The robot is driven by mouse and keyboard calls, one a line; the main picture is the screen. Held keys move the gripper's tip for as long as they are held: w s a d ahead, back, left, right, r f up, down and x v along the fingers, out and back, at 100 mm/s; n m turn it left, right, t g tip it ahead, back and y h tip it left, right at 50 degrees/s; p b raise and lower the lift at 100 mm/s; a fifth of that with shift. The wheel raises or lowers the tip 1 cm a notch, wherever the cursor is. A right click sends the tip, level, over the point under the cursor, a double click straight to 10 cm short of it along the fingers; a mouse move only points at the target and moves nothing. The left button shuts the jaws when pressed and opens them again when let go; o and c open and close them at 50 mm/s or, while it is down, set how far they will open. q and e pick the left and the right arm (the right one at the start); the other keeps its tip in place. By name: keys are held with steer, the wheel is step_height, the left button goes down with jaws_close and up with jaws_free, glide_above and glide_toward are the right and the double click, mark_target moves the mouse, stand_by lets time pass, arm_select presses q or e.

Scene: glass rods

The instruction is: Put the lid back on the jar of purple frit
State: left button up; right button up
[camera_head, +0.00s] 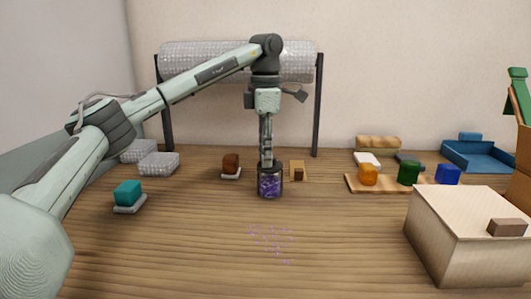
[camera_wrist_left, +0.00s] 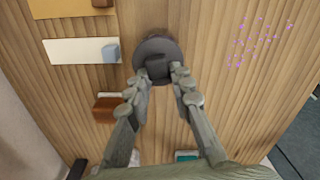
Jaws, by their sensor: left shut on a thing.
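The jar of purple frit (camera_head: 270,184) stands upright on the wooden table, a clear jar with purple grains inside. My left gripper (camera_head: 266,161) is directly above it, pointing down. In the left wrist view the gripper (camera_wrist_left: 160,80) is shut on the knob of a dark grey round lid (camera_wrist_left: 155,48). The lid is over the jar's mouth and hides most of the jar in that view. I cannot tell whether the lid rests on the rim or is just above it. My right gripper is not in view.
Purple grains (camera_head: 270,240) lie scattered in front of the jar. A teal block (camera_head: 128,193) and a brown block (camera_head: 231,164) stand to the left. Orange, green and blue pieces sit on a wooden board (camera_head: 354,184) at right. A large box (camera_head: 455,245) fills the front right.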

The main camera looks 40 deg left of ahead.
arm_select(q)
steer(key=o, duration=1.4)
steer(key=shift+r, duration=0.1)
steer(key=shift+r, duration=3.45)
steer(key=shift+c, duration=0.2)
jaws_close()
steer(key=shift+f, duration=0.15)
